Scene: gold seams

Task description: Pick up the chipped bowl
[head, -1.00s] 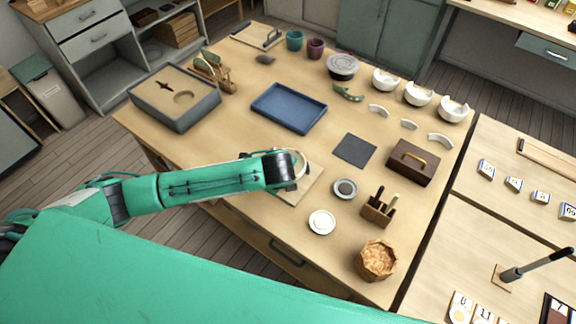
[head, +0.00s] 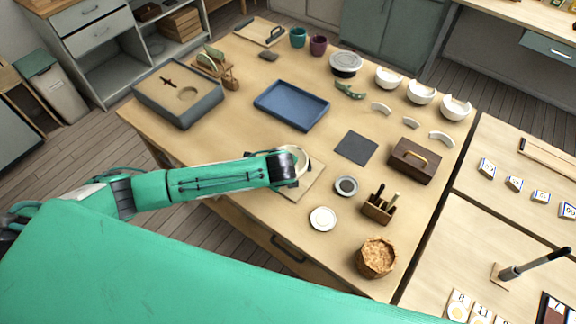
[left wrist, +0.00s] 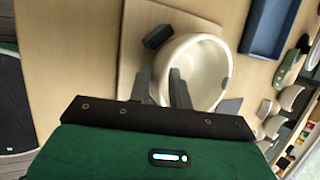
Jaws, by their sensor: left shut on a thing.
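A cream bowl (left wrist: 206,62) is at my left gripper (left wrist: 162,84), over a light board. The fingers are shut on its near-left wall, one inside and one outside. In the head view, the bowl's rim (head: 304,160) shows beside my left gripper (head: 290,168), which hides much of it. I cannot clearly make out a chip in its rim, nor whether its base touches the board. Three white bowls with notched rims, one of them here (head: 388,78), stand at the back right with curved shards in front. My right gripper is not in view.
The board (head: 312,180) lies on the wooden table. A blue tray (head: 262,101), dark mat (head: 356,148), brown box (head: 414,160), small dishes (head: 323,218) and tool holder (head: 377,211) stand around it. Bare wood lies between the tray and the mat.

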